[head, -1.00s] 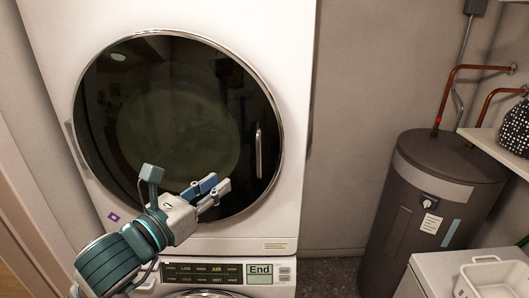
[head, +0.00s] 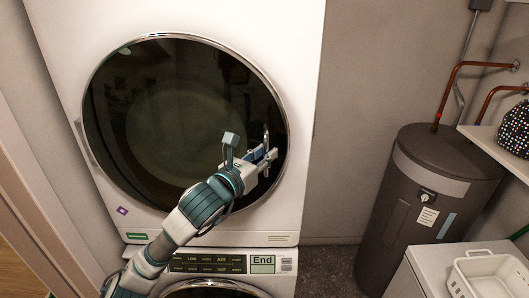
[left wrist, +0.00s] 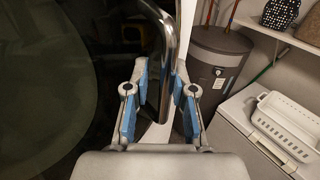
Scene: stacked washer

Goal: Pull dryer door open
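The dryer door (head: 180,115) is a round dark glass door with a chrome rim on the white upper machine, and it looks closed. Its chrome handle (head: 266,138) is a vertical bar near the right side of the glass. My left gripper (head: 268,158) is at the lower part of this handle. In the left wrist view the handle (left wrist: 168,60) runs down between the two blue-padded fingers of my left gripper (left wrist: 160,100), which stand apart with gaps visible beside the bar. My right gripper is in neither view.
The washer's control panel (head: 218,263) is below the dryer. A dark water heater (head: 418,205) with copper pipes stands to the right. A white basket (head: 488,275) sits on a white surface at lower right. Clear floor (head: 330,268) shows between dryer and heater.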

